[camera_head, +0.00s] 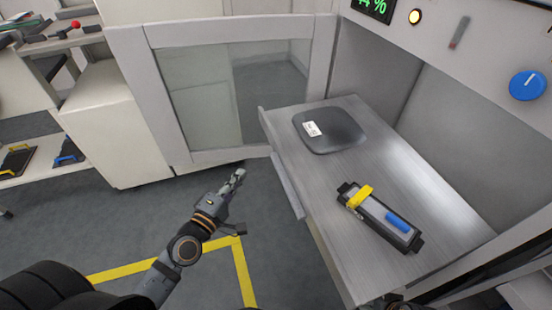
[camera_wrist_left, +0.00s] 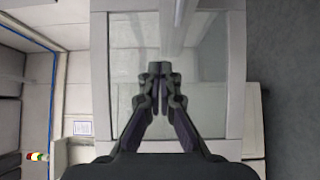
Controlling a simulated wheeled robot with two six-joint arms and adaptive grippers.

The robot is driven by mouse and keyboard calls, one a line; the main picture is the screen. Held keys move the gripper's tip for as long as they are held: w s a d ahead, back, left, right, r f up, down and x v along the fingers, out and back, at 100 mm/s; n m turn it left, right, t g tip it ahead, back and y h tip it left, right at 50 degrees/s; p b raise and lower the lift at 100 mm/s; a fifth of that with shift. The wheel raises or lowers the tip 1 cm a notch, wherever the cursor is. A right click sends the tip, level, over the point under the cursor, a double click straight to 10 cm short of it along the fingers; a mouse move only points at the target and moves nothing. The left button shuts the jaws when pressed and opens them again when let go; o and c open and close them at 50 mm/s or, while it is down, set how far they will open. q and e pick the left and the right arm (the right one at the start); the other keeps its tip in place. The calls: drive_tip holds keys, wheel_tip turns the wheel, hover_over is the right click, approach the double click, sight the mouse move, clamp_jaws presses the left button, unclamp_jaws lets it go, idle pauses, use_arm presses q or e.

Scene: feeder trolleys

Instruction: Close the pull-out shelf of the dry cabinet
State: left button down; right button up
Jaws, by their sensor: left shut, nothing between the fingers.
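The pull-out shelf (camera_head: 400,180) of the dry cabinet (camera_head: 455,110) is out, its metal top extending from the cabinet opening. A strip along its front edge (camera_head: 287,185) faces my left arm. My left gripper (camera_head: 238,176) is shut and empty, to the left of the shelf front and apart from it, over the floor. In the left wrist view the closed fingers (camera_wrist_left: 160,75) show against the door's window. A small dark part at the bottom edge of the head view seems to be my right gripper (camera_head: 394,302); its fingers cannot be made out.
A dark rounded pad (camera_head: 345,138) with a white label and a feeder (camera_head: 378,218) with yellow and blue parts lie on the shelf. The windowed cabinet door (camera_head: 155,85) stands open at the left. Yellow-marked floor (camera_head: 238,255) is clear before the shelf.

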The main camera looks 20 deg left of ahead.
use_arm(q)
drive_tip(key=p, duration=0.1)
approach(275, 143)
drive_tip(key=w+a, duration=0.2)
drive_tip(key=w, duration=0.1)
drive_tip(key=w+d, duration=0.2)
drive_tip(key=shift+d+r, duration=0.2)
drive_tip(key=shift+d, duration=0.1)
drive_tip(key=shift+w+d, duration=0.15)
drive_tip(key=shift+d, duration=0.25)
use_arm(e)
drive_tip(key=shift+s+d+r+g, duration=0.2)
drive_tip(key=shift+r+g, duration=0.1)
drive_tip(key=shift+r, duration=0.3)
